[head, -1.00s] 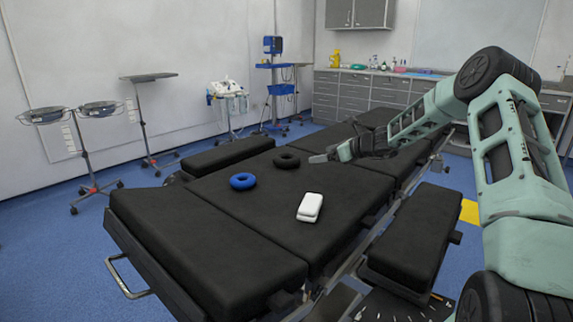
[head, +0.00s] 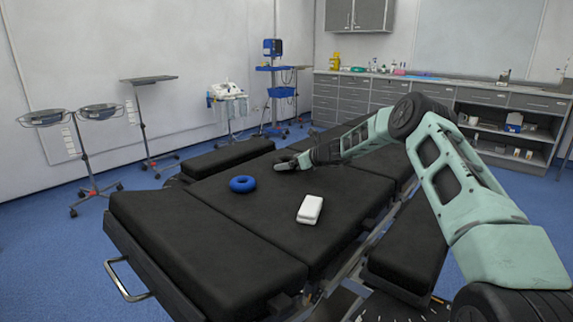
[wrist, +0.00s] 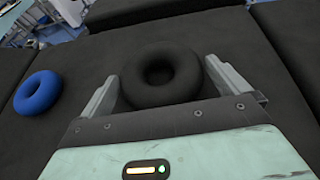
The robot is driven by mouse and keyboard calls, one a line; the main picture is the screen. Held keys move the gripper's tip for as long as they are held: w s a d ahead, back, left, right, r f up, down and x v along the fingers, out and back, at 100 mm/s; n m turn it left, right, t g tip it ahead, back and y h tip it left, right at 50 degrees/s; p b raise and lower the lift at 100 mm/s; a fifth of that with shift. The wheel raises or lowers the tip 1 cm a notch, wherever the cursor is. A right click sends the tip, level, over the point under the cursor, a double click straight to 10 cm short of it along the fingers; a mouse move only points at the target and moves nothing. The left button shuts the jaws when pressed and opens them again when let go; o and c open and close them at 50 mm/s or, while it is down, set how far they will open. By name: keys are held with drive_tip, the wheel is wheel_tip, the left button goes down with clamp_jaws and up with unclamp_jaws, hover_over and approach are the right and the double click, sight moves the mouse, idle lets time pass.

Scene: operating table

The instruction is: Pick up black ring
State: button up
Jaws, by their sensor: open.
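The black ring (wrist: 160,72) lies flat on the black operating table (head: 245,219). In the wrist view it sits between the two open fingers of my gripper (wrist: 162,82), one finger on each side of it. I cannot tell whether the fingers touch it. In the head view my gripper (head: 290,162) is low over the table, and the ring is mostly hidden by it.
A blue ring (head: 242,184) lies on the table to the left of my gripper; it also shows in the wrist view (wrist: 38,92). A white box-like object (head: 310,209) lies nearer the front. The table surface between them is clear.

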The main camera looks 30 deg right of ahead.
drive_tip(key=shift+w+a+f, duration=0.1)
drive_tip(key=shift+w+a, duration=0.05)
drive_tip(key=shift+w, duration=0.15)
drive_tip(key=c, duration=0.7)
